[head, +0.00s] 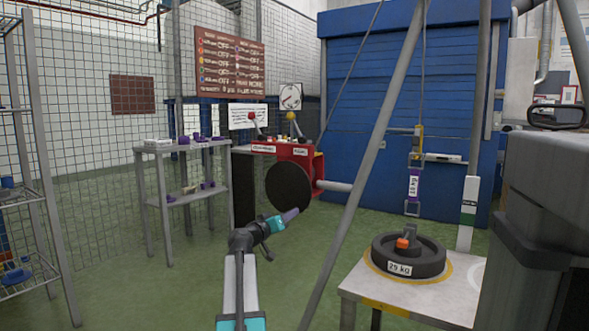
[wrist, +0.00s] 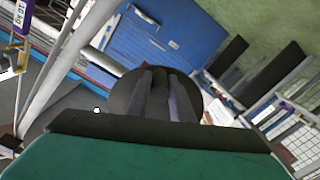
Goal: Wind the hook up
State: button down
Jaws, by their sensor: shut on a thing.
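The hook block (head: 416,150) hangs on a cable from the tripod, with a purple tagged link (head: 413,186) and a grey shackle (head: 412,208) under it. The shackle hangs above a black 25 kg weight (head: 430,265), seemingly apart from it. The red winch (head: 292,153) carries a large black disc (head: 281,187), also in the wrist view (wrist: 196,98). My gripper (head: 294,214) is in front of the disc's lower right edge. In the wrist view its fingers (wrist: 166,88) are closed over the disc's face. They hide what they grip, probably the winch handle.
The weight rests on a pale table (head: 365,292) at right. A tripod leg (head: 362,160) slants between winch and weight. A grey shelf (head: 156,203) stands left of the winch. A dark grey bulky body (head: 550,190) fills the right edge. Green floor lies open at left.

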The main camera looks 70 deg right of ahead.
jog(key=c, duration=1.7)
grip_release()
jog(key=shift+w+f, duration=0.15)
jog(key=shift+w, duration=0.1)
jog(key=shift+c, duration=0.2)
jog(key=o, duration=0.4)
jog(key=shift+s, duration=0.1)
jog(key=shift+a, duration=0.15)
jog(key=shift+v, duration=3.8)
